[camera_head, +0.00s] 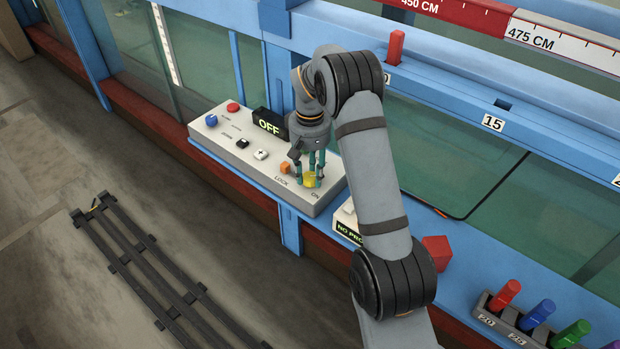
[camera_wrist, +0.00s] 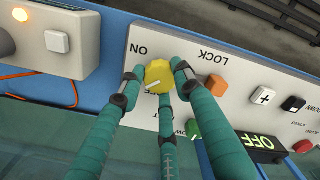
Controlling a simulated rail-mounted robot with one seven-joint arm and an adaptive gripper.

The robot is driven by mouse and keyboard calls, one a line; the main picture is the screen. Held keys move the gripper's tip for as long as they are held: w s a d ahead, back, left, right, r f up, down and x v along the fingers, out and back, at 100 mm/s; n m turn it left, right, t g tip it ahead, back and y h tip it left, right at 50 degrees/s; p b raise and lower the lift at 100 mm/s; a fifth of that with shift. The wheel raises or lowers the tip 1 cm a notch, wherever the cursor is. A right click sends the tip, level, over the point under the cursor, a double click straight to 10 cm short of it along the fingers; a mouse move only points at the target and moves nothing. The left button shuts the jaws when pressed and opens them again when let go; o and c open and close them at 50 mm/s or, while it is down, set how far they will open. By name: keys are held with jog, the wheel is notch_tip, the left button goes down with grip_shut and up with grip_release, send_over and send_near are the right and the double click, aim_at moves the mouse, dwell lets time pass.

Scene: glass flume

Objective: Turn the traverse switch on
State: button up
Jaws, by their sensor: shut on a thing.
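The yellow knob (camera_head: 309,181) is near the ON label on the light control panel (camera_head: 222,138). In the wrist view the knob (camera_wrist: 158,74) is faceted and bears a short white line pointing toward the lower left. My gripper (camera_head: 308,176) points down with its teal fingers around the knob, shut on it. In the wrist view the fingertips of my gripper (camera_wrist: 156,76) touch or nearly touch the knob's sides. The display (camera_head: 269,124) on the panel reads OFF. The fingers hide part of the knob and some lettering.
An orange button (camera_head: 285,168) by the LOCK label, a white plus button (camera_head: 261,155) and a black button (camera_head: 243,143) are close to my gripper. A second control box (camera_head: 347,218) and a red block (camera_head: 437,252) stand to the right. Glass walls lie behind.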

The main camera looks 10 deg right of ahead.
aim_at(310, 176)
jog(key=m+b, duration=0.2)
jog(key=m, duration=0.2)
jog(key=shift+f, duration=0.15)
jog(key=shift+m+b, duration=1.05)
jog(key=shift+m, duration=1.15)
jog(key=o, duration=1.2)
jog(key=shift+r, duration=0.2)
jog(key=shift+c, duration=0.2)
notch_tip(310, 176, up, 12)
